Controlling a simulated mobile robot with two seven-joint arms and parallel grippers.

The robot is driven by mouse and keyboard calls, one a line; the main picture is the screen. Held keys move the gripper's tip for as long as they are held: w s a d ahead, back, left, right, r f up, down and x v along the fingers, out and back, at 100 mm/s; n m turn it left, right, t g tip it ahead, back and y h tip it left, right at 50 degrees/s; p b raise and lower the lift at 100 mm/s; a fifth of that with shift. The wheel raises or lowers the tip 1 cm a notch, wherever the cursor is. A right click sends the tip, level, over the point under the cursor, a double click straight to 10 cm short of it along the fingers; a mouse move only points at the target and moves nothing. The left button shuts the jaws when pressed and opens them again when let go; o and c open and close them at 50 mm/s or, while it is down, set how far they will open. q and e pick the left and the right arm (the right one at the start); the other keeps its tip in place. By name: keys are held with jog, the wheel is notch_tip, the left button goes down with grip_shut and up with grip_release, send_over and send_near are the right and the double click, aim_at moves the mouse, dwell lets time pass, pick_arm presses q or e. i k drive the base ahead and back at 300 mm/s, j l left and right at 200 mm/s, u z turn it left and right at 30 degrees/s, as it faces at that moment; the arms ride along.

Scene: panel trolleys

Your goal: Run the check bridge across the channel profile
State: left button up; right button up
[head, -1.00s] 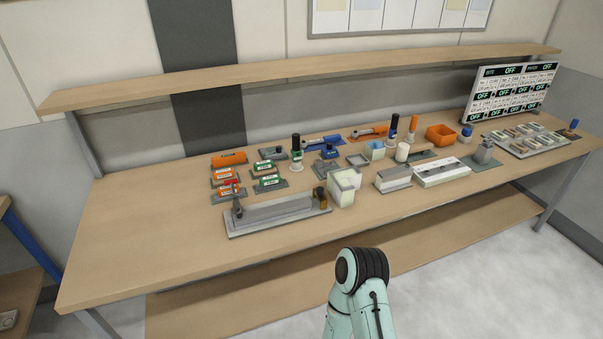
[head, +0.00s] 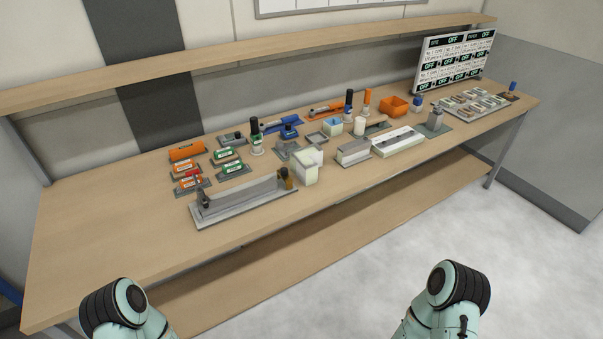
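A long grey channel-shaped piece (head: 240,198) lies on a flat plate near the front left of the bench, with a dark clamp at its left end and a brown one at its right end. It looks like the channel profile. A shorter grey block (head: 353,152) stands to the right, near the front edge. I cannot tell which item is the check bridge. Only rounded mint-and-black links of my two arms show at the bottom, well in front of the bench. Neither gripper is in view.
The wooden bench (head: 100,240) is bare at its left end. Orange and green labelled blocks, bottles, a white box (head: 307,168), a long white block (head: 398,140) and an orange bin (head: 394,104) crowd it. A display board (head: 455,60) reads OFF. An upper shelf (head: 250,58) runs behind.

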aim_at(283, 173)
jog(key=i+l, duration=0.6)
jog(key=l, duration=0.2)
jog(key=i+l+u, duration=0.2)
jog(key=u, duration=0.3)
jog(key=i+l+u, duration=0.1)
jog(key=l+u, duration=0.25)
jog(key=u, duration=0.15)
